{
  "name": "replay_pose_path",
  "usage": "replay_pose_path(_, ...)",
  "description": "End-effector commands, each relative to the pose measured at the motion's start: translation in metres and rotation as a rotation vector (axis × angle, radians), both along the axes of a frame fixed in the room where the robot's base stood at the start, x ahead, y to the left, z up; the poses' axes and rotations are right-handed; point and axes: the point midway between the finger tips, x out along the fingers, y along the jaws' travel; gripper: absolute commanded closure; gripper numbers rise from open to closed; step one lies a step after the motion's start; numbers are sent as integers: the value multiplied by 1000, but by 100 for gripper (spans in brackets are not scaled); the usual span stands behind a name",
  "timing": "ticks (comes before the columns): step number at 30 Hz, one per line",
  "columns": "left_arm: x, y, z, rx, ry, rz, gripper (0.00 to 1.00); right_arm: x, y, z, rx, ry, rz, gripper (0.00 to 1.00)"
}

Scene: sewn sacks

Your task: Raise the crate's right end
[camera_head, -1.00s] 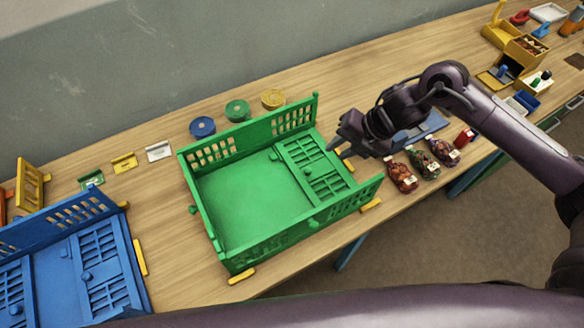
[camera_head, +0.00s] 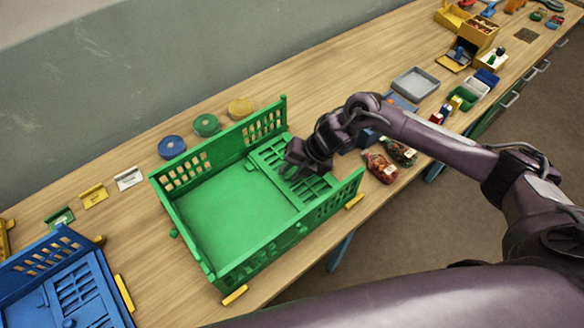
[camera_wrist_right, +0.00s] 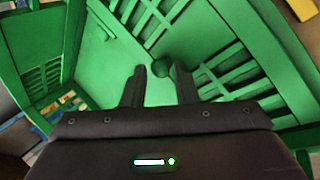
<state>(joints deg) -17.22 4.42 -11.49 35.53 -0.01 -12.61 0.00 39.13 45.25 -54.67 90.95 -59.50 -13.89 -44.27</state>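The green crate (camera_head: 225,215) stands on the table, its two lattice long walls upright. Its right end (camera_head: 310,187), a lattice panel, lies folded flat inside over the floor. My right gripper (camera_head: 290,168) is above this panel, pointing down into the crate. In the right wrist view the gripper (camera_wrist_right: 160,88) is open, its two dark fingers apart. A round green knob (camera_wrist_right: 161,68) shows between and just beyond the fingertips. I cannot tell whether the fingers touch anything. My left gripper is not in view.
A blue crate (camera_head: 50,265) stands at the lower left. Discs, including a blue one (camera_head: 171,147), lie behind the green crate. Produce bags (camera_head: 381,168) lie to its right, partly behind my right arm. A grey tray (camera_head: 415,83) and small boxes are farther right.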

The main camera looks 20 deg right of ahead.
Motion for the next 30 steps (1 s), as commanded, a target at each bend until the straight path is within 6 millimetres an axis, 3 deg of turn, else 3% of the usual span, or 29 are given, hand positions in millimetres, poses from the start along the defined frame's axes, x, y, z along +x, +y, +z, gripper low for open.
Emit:
replay_pose_path(8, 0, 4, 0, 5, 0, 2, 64, 0, 0, -2, -1, 0, -1, 75)
replay_pose_path(14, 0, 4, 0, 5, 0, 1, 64, 0, 0, -2, -1, 0, -1, 100)
replay_pose_path(30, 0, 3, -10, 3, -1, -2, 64, 3, -5, 2, 66, 26, -2, 100)
